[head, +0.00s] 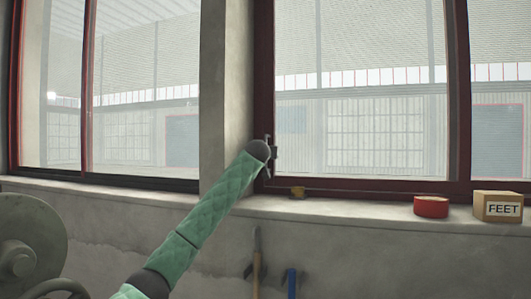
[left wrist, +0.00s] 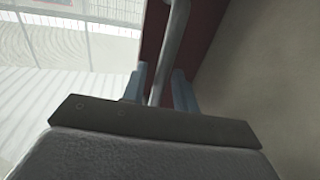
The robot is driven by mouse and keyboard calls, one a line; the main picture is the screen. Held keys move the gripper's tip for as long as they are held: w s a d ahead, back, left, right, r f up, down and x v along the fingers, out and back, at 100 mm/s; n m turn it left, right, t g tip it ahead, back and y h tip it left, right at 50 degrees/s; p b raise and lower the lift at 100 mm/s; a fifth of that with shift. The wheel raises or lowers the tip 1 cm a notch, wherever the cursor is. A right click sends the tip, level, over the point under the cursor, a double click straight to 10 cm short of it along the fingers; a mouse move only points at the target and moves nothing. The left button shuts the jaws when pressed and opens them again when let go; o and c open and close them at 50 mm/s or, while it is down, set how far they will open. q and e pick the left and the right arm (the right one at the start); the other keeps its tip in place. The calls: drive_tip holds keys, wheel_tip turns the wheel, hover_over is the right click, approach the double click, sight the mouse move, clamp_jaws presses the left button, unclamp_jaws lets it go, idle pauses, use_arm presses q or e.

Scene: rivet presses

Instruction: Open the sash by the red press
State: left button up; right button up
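The right-hand window sash (head: 360,188) has a dark red frame and looks closed. A handle (head: 274,152) sits on its left upright. My left arm, in a green padded sleeve, reaches up to that handle, and its dark wrist partly hides the left gripper (head: 269,150). In the left wrist view, the grey handle bar (left wrist: 167,55) passes between the two blue-grey fingers of the gripper (left wrist: 159,90). Narrow gaps seem to show beside the bar, so the fingers look open around it. A second window (head: 86,100) is at the left. No red press shows. My right gripper is out of view.
On the sill stand a small yellowish piece (head: 297,192), a red round tin (head: 431,206) and a box marked FEET (head: 497,206). Two tools, one wooden-handled (head: 257,262) and one blue-handled (head: 292,282), hang below. A grey-green wheeled machine (head: 30,235) is at lower left.

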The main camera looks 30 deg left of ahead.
sight(371, 152)
use_arm(q)
drive_tip(key=shift+c, duration=0.2)
drive_tip(key=shift+s+r, duration=0.1)
clamp_jaws()
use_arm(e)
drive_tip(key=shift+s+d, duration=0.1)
use_arm(q)
drive_tip(key=shift+d, duration=0.1)
